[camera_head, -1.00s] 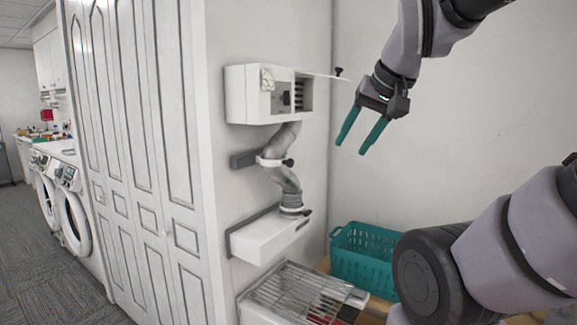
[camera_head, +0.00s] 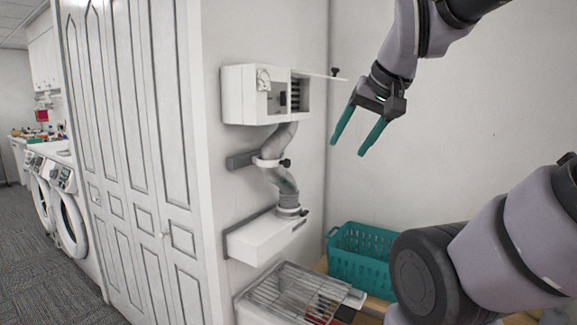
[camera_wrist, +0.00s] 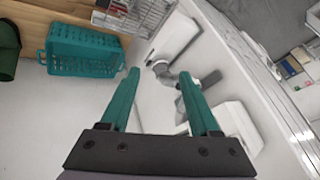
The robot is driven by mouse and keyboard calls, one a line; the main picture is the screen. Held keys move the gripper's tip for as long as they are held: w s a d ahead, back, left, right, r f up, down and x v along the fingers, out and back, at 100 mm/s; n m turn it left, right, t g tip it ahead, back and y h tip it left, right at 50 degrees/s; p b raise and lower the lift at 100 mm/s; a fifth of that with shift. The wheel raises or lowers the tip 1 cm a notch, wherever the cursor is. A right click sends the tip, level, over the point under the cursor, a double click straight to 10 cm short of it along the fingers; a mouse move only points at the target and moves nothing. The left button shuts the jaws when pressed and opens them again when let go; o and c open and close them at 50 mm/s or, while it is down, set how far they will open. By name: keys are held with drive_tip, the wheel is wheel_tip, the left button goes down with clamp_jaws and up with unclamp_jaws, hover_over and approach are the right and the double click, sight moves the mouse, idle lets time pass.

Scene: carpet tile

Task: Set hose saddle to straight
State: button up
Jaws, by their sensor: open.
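The hose saddle (camera_head: 266,162) is a pale ring with a dark knob on a grey wall rail (camera_head: 240,160). It sits around the middle of a grey hose (camera_head: 283,182), which bends in an S between an upper white box (camera_head: 240,95) and a lower white box (camera_head: 262,240). The hose is not straight at the saddle. My gripper (camera_head: 349,147) has teal fingers, open and empty, to the right of the saddle and apart from it. In the wrist view the hose (camera_wrist: 188,92) shows between and beyond the fingers (camera_wrist: 168,103), partly hidden by one.
A teal basket (camera_head: 362,262) stands in the corner, and a wire rack (camera_head: 300,290) sits below the lower box. The upper box has an opened flap (camera_head: 318,75) sticking out toward my gripper. White closet doors (camera_head: 140,150) are at left. The right wall is bare.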

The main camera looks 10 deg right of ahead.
drive_tip(key=w+a+f+m+g+y, duration=0.5)
drive_tip(key=w+a+m+y, duration=0.5)
drive_tip(key=y, duration=0.1)
drive_tip(key=w+d+f+m+t, duration=0.4)
drive_tip(key=w+d+m+t, duration=0.15)
drive_tip(key=w, duration=0.35)
drive_tip(key=w+d+f+m+t, duration=0.3)
drive_tip(key=w+d+m+t, duration=0.15)
drive_tip(key=w+m, duration=0.4)
drive_tip(key=w+a+n, duration=0.1)
drive_tip(key=w+a, duration=0.7)
drive_tip(key=shift+w+a+f+t, duration=0.2)
drive_tip(key=shift+t, duration=0.1)
clamp_jaws()
